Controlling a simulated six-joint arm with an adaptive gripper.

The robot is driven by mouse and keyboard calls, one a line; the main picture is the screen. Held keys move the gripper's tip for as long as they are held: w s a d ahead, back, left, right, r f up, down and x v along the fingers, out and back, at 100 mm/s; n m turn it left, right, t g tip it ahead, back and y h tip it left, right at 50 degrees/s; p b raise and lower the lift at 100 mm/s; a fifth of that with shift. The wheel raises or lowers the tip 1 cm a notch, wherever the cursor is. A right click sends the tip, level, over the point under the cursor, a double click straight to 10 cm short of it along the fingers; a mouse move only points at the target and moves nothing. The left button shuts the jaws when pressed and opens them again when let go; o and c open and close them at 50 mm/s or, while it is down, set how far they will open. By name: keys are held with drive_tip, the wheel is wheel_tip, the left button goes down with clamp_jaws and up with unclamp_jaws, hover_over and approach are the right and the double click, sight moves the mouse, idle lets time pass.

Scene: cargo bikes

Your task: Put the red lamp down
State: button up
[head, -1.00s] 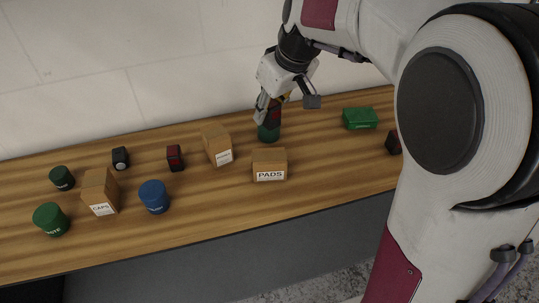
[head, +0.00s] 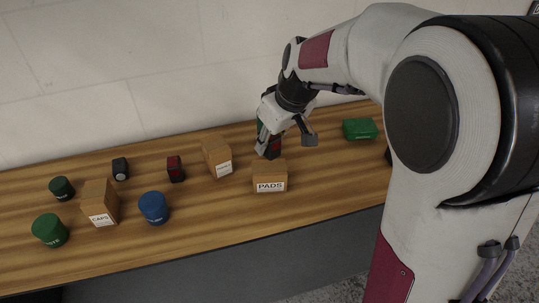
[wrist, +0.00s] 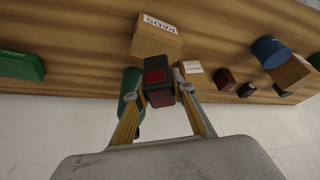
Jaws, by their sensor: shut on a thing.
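My gripper (head: 266,143) is shut on a red lamp (head: 274,149), a small black block with a red face. In the wrist view the lamp (wrist: 159,84) sits between the fingertips (wrist: 157,88), its red face showing. It is just behind the PADS box (head: 269,179), in front of a dark green tin (head: 260,127) partly hidden by my gripper. I cannot tell whether the lamp's base touches the wooden bench (head: 215,205).
An open-grained brown box (head: 217,157) stands left of my gripper, then another red-faced lamp (head: 175,169), a white-faced lamp (head: 120,168), a blue tin (head: 154,207) and the CAPS box (head: 100,203). A green case (head: 360,129) is at right. Bench between them is bare.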

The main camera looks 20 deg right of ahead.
sight(269, 156)
drive_tip(key=shift+f, duration=0.45)
drive_tip(key=shift+f, duration=0.1)
drive_tip(key=shift+f, duration=1.8)
drive_tip(key=shift+f, duration=0.15)
drive_tip(key=o, duration=1.1)
